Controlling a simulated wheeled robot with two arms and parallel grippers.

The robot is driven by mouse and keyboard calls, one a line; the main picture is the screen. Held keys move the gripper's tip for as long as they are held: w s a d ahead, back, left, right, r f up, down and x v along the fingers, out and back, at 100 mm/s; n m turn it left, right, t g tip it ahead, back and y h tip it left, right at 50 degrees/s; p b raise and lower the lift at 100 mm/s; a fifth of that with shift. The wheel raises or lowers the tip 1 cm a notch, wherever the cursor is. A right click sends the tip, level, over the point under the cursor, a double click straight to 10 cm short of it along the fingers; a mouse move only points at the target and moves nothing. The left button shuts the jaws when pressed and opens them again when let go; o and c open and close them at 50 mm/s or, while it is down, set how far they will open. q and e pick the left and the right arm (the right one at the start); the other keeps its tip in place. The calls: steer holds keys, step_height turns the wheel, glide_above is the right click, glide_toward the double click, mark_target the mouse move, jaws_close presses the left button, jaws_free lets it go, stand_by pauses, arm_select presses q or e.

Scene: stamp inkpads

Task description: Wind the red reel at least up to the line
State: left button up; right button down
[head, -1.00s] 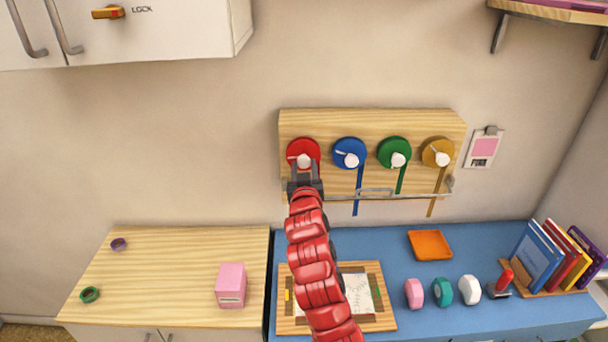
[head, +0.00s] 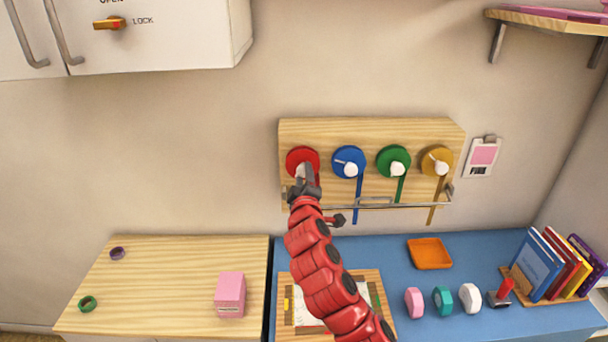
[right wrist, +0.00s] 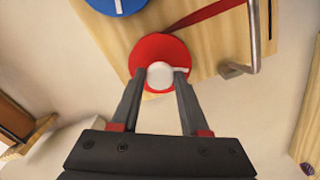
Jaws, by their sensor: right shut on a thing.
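The red reel (head: 298,157) is the leftmost on a wooden board (head: 375,128) on the wall. It also shows in the right wrist view (right wrist: 148,48), with its white knob (right wrist: 159,75) and a red ribbon (right wrist: 212,14) running off it. My right gripper (head: 305,178) is at the reel from below. In the right wrist view its two fingers (right wrist: 159,82) are shut on the knob, one on each side. The arm hides the red ribbon in the head view. I cannot make out the line. My left gripper is not in view.
Blue (head: 345,156), green (head: 390,157) and yellow (head: 432,158) reels with hanging ribbons are to the right. A metal rail (head: 400,206) crosses the board's lower edge. Below, the blue counter (head: 385,248) holds an orange tray (head: 430,253), stamps and books.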

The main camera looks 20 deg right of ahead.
steer(key=n+p, duration=0.1)
steer(key=n, duration=0.1)
steer(key=shift+r+n, duration=0.1)
steer(key=shift+n, duration=0.2)
steer(key=shift+n+p, duration=0.45)
steer(key=shift+n, duration=0.65)
steer(key=shift+c, duration=2.1)
jaws_free()
